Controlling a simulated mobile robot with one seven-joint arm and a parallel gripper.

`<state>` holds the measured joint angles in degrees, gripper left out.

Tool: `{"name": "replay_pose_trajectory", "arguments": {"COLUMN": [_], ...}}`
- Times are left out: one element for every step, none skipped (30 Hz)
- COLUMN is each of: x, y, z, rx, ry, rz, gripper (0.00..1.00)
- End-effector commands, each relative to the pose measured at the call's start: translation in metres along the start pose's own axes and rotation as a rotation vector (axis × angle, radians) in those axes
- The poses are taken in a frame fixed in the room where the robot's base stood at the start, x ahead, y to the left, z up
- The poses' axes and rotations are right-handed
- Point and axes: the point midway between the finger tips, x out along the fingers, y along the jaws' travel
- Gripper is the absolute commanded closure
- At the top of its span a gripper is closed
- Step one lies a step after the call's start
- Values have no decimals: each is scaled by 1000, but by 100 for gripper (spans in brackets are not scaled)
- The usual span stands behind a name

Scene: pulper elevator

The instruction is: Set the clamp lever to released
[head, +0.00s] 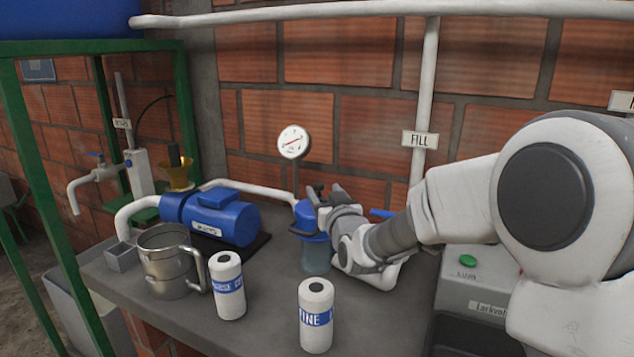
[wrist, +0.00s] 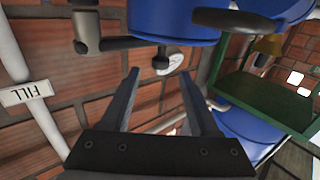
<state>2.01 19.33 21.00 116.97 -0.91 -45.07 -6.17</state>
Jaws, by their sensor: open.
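The blue-topped filter housing (head: 314,255) with a clear lower bowl stands on the counter beside the wall. My gripper (head: 322,192) is at its blue top, covering part of it from the right. In the wrist view the blue housing (wrist: 170,22) fills the top edge. A grey metal lever (wrist: 87,22) with a short arm shows at its left, probably the clamp lever; its exact position is hard to tell. My gripper's two fingers (wrist: 158,78) are apart, with nothing between them except the wall behind. No contact with the lever shows.
A blue pump (head: 222,217), a steel jug (head: 167,265) and two white bottles (head: 228,290) (head: 316,330) stand on the counter. A gauge (head: 292,142) and white pipes (head: 424,95) are on the brick wall. A control box with a green button (head: 468,261) is at right.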

Motion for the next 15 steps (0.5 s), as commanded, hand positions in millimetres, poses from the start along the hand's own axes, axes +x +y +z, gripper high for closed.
{"name": "replay_pose_trajectory", "arguments": {"x": [9,14,21,26,31,38,42,47,52,56,60,64,67,70,72], "y": [0,-1,-1,-1,-1,-1,-1,-1,-1,-1,0,0,0,0,0], "z": [2,1,1,2,1,1,1,1,2,1,1,1,1,1,1], "rx": [2,2,2,2,1,1,1,2,2,1,1,1,1,1,1], "ry": [-1,0,0,0,0,0,0,0,-1,0,1,-1,-1,0,0], "rz": [-1,-1,-1,-2,-2,-2,-2,-2,-1,-1,-1,-1,-1,-1,-1], "gripper": [39,39,39,39,39,39,39,39,39,39,39,39,39,39,39]}}
